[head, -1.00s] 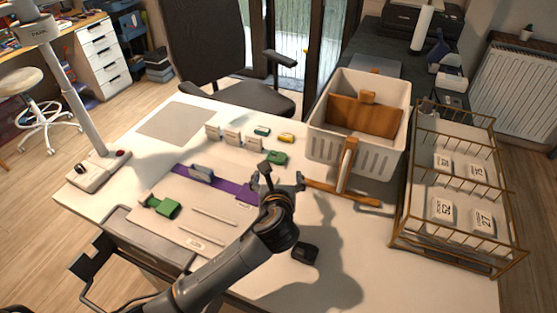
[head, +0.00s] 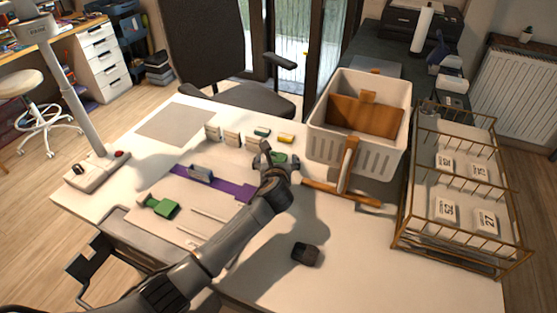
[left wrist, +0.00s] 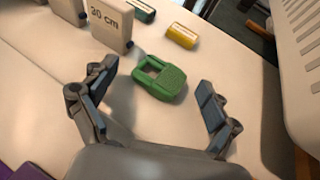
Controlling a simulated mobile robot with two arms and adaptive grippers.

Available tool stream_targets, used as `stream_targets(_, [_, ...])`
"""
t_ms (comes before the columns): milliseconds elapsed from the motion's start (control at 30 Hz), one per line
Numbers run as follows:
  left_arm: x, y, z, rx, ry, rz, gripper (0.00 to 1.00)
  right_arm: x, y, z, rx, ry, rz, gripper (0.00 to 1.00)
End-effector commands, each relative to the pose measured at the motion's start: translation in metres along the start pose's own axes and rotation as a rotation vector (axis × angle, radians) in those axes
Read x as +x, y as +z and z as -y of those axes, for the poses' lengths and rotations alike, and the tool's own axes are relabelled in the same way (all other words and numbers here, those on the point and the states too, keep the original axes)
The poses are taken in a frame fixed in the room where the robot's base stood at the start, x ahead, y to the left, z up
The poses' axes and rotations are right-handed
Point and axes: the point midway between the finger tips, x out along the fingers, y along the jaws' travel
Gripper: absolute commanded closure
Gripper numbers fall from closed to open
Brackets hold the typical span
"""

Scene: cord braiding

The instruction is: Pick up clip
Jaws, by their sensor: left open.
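A green clip (left wrist: 160,79) lies on the white table between the open fingers of my left gripper (left wrist: 157,112), a little ahead of the fingertips in the left wrist view. In the head view the same clip (head: 280,157) is partly hidden by my left gripper (head: 273,161). The gripper is empty and touches nothing that I can make out. A second green clip (head: 162,207) lies on the pale board at the left. My right gripper is not in view.
A white basket (left wrist: 300,60) stands close on the right, with a wooden-handled tool (head: 340,192) before it. A block marked 30 cm (left wrist: 110,25) and a yellow piece (left wrist: 182,36) stand beyond the clip. A dark object (head: 305,254) lies near the front. A wire rack (head: 400,238) is at the right.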

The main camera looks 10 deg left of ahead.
Motion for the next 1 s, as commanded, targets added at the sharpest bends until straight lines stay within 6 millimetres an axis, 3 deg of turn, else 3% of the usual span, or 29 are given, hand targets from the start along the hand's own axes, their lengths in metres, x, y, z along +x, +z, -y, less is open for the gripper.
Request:
stream_targets(300, [0.0043,-0.0002,0.0001,0.0,0.0,-0.001,0.14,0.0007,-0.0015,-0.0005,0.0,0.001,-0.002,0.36])
stream_targets(500, [0.0042,-0.0003,0.0001,0.0,0.0,-0.001,0.51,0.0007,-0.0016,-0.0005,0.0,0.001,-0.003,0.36])
stream_targets(1000, [0.0014,0.0078,0.0,0.0,0.0,0.003,0.52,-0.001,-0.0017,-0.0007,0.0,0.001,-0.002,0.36])
